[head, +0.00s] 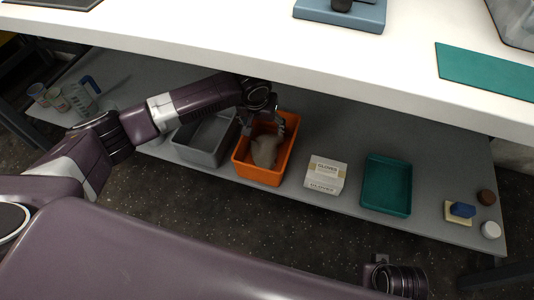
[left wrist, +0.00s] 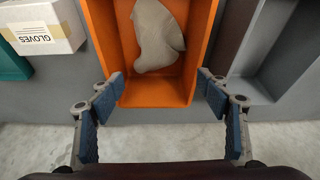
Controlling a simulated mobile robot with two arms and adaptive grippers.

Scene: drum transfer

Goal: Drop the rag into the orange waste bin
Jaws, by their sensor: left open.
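The orange waste bin (head: 262,176) stands on the grey lower shelf, and it also shows in the left wrist view (left wrist: 101,35). The beige-grey rag (head: 264,150) lies crumpled inside the bin; in the left wrist view the rag (left wrist: 156,35) is toward the bin's far part, with bare orange floor nearer me. My left gripper (head: 262,122) is over the bin. In the left wrist view its fingers (left wrist: 162,88) are spread wide with nothing between them, apart from the rag. My right gripper does not show clearly; only a dark part of my body is at the bottom right.
A grey bin (head: 205,158) stands directly left of the orange one. A white gloves box (head: 325,175) and a green tray (head: 386,202) stand to the right. Beakers and a jug (head: 82,98) are at the far left. The white tabletop (head: 230,45) overhangs the shelf.

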